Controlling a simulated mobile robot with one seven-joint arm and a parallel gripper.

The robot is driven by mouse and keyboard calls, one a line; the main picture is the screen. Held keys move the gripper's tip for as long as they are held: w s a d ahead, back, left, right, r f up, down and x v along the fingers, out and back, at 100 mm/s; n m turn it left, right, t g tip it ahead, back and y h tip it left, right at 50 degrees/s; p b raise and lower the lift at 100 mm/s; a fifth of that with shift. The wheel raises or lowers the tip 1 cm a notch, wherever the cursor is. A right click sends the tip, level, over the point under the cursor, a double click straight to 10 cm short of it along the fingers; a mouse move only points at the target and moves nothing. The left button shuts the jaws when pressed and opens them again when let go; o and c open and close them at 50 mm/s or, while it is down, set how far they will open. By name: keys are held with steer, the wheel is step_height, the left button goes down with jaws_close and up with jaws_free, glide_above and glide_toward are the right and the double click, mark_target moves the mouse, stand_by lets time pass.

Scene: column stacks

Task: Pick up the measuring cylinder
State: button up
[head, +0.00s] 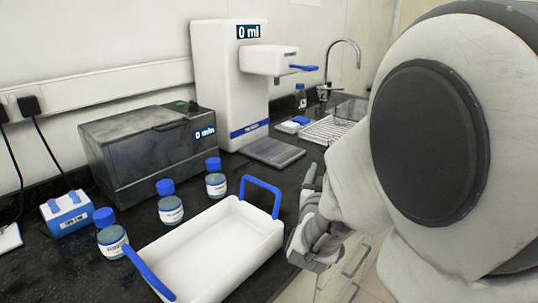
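No measuring cylinder can be made out in the head view; my arm covers much of the right side. My gripper (312,185) is at the counter's front edge, just right of the white tray. It is seen from the side and partly covered by my own arm, so I cannot tell whether its fingers are open or shut, or whether anything is between them.
A white tray (205,282) with blue handles stands empty in front. Blue-capped bottles (171,210) stand behind it. A grey box-shaped device (125,160) and a white dispenser (222,70) reading 0 ml stand along the wall. A sink tap (357,50) is at the back.

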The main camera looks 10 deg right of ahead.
steer(key=p+x, duration=0.6)
steer(key=x, duration=0.7)
stand_by(0.4)
jaws_close()
stand_by(0.3)
